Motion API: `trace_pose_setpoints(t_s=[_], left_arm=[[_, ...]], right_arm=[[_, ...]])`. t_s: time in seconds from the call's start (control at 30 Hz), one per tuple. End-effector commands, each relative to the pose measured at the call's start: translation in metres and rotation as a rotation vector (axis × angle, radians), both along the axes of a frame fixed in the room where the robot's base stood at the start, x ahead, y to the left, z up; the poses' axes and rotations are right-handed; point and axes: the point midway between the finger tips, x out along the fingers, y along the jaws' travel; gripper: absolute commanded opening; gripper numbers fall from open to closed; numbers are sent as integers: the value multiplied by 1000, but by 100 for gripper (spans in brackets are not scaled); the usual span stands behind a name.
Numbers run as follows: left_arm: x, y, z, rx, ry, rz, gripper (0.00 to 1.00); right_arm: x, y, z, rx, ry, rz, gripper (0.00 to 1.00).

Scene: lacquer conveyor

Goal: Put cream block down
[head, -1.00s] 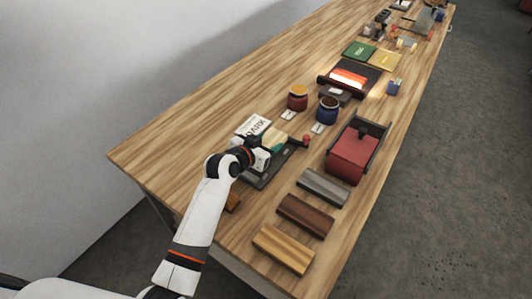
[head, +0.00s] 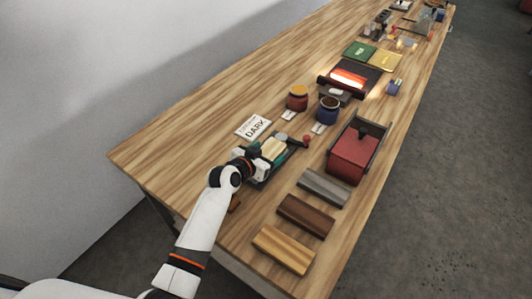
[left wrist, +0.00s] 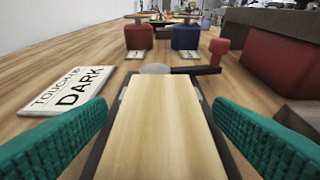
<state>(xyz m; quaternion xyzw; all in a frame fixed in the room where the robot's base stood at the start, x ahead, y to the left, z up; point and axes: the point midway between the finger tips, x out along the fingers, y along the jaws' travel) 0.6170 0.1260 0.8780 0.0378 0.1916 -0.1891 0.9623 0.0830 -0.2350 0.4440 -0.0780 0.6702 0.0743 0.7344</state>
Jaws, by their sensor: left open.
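The cream block (left wrist: 162,130) is a pale wood-grained slab. In the left wrist view it lies lengthwise between the two green finger pads of my left gripper (left wrist: 160,140). The fingers are open, with gaps showing on both sides of the block. In the head view the cream block (head: 273,149) rests on the dark tray-like fixture (head: 262,183) and my left gripper (head: 269,154) is around it. A grey round disc (left wrist: 155,69) and a red knob (left wrist: 218,50) are beyond the block's far end. My right gripper is not in view.
A white card reading DARK (head: 253,127) lies left of the fixture. Red (head: 297,98) and blue (head: 328,109) jars stand beyond it. A red block in a dark holder (head: 354,154) and grey, brown and tan slabs (head: 283,250) lie to the right. The table's left side is clear.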

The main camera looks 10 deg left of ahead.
Motion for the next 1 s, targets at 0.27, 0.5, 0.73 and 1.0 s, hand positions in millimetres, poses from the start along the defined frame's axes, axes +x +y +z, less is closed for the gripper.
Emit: trace_pose_setpoints(t_s=[0.27,0.5,0.73,1.0], left_arm=[[-10,5,6,1,0,1,76],[-51,21,24,1,-2,-1,76],[-88,36,40,1,1,0,76],[-103,42,48,0,-1,0,76]], right_arm=[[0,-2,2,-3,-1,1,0],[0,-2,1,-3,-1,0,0],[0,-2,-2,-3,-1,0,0],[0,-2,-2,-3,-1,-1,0]])
